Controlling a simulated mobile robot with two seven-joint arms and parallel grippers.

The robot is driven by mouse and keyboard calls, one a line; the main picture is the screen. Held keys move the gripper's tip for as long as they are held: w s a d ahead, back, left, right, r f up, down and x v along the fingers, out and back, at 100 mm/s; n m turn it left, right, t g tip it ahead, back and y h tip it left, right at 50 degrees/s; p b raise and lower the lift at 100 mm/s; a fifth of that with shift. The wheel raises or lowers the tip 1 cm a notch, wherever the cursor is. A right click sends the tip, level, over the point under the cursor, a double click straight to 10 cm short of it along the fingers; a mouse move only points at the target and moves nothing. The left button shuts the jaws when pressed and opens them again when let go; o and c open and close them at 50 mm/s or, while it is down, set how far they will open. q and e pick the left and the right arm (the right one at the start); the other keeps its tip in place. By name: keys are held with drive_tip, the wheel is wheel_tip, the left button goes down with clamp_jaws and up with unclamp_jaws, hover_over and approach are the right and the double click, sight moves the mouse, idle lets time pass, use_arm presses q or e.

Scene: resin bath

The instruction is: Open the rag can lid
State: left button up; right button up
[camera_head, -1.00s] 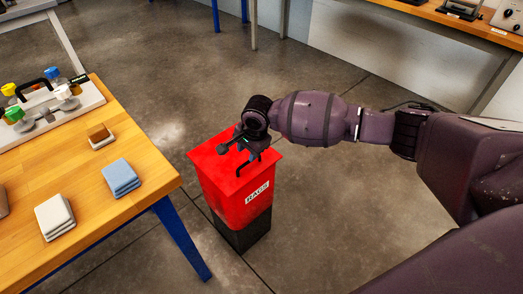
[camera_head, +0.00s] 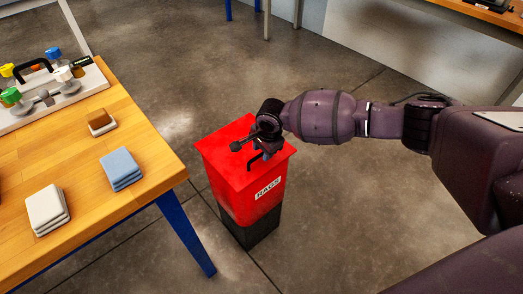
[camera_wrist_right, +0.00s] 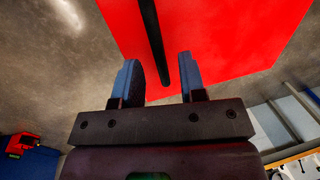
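The red rag can (camera_head: 250,196), with a white "RAGS" label and dark lower part, stands on the floor beside the table. Its flat red lid (camera_head: 222,147) looks shut. A black bar handle (camera_head: 255,161) on the lid is partly hidden by my right gripper (camera_head: 262,150), which is just above the lid. In the right wrist view, my right gripper (camera_wrist_right: 158,62) has its two fingers apart, with the dark handle bar (camera_wrist_right: 151,35) running between and beyond them over the red lid (camera_wrist_right: 215,35). Contact with the bar cannot be told. My left gripper is not in view.
A wooden table (camera_head: 85,150) with blue legs stands close at the left. It holds a blue cloth stack (camera_head: 121,167), a white cloth stack (camera_head: 47,209), a brown-topped block (camera_head: 101,120) and a fixture with coloured knobs (camera_head: 45,95). Floor behind the can is clear.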

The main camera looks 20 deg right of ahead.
drive_tip(key=shift+w+f, duration=0.1)
drive_tip(key=shift+f, duration=0.25)
clamp_jaws()
drive_tip(key=shift+r, duration=0.1)
